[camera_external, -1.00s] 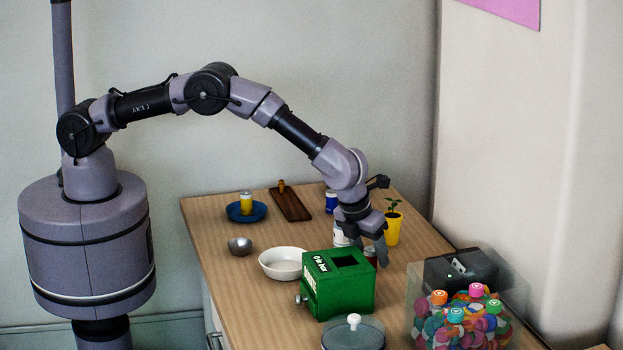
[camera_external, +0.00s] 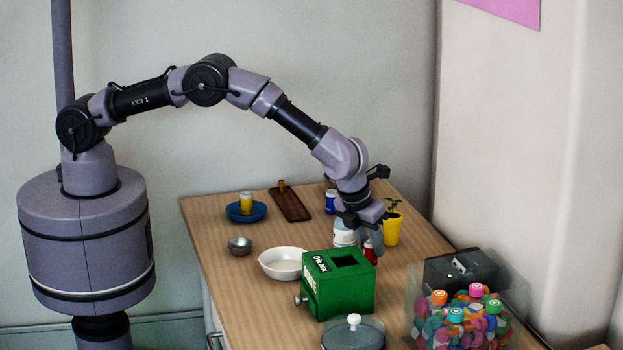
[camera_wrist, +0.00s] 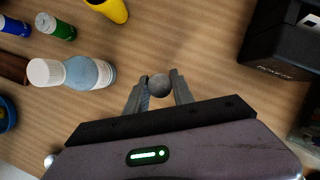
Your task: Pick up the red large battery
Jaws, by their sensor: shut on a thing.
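The red large battery (camera_external: 370,257) shows in the external view just behind the green box, below my gripper (camera_external: 370,242). Its upper part is hidden by the fingers. In the wrist view, a round grey top (camera_wrist: 158,84) sits between the two fingertips of my gripper (camera_wrist: 159,92), with a finger against each side. My gripper is shut on the battery, which looks upright. Its lower end is partly hidden by the green box, so I cannot tell whether it clears the table.
A white-capped bottle (camera_wrist: 72,72) stands close to the left of my gripper. The green box (camera_external: 340,288) is in front. A yellow plant pot (camera_external: 393,228) stands to the right. A white bowl (camera_external: 283,263), blue battery (camera_external: 331,203) and black device (camera_external: 460,270) are nearby.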

